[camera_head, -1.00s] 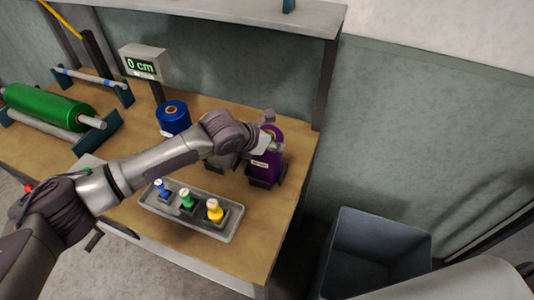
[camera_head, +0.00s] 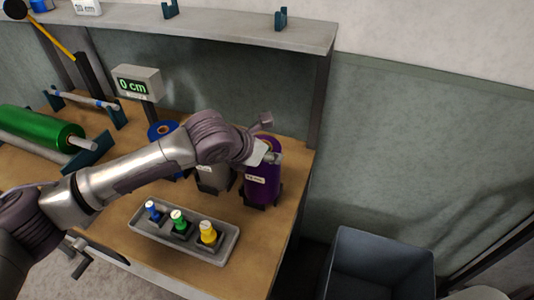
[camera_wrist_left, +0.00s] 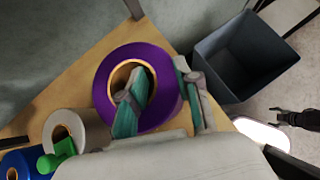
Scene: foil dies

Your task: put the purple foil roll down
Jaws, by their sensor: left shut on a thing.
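The purple foil roll (camera_head: 263,186) stands upright at the right end of the wooden bench, with a pale label on its side. Dark holder pieces (camera_head: 249,196) show at its foot; I cannot tell whether its base rests fully on them. My left gripper (camera_head: 268,153) is at its top. In the left wrist view the purple roll (camera_wrist_left: 104,88) is seen from above. One finger is inside its core and the other is outside its wall, so the left gripper (camera_wrist_left: 165,100) is shut on the wall.
A grey roll (camera_head: 213,179) and a blue roll (camera_head: 160,131) stand left of it. A grey tray (camera_head: 222,250) with blue, green and yellow-topped pieces lies in front. A grey bin (camera_head: 380,262) is on the floor at right. A dark claw-like part (camera_wrist_left: 298,118) shows in the wrist view.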

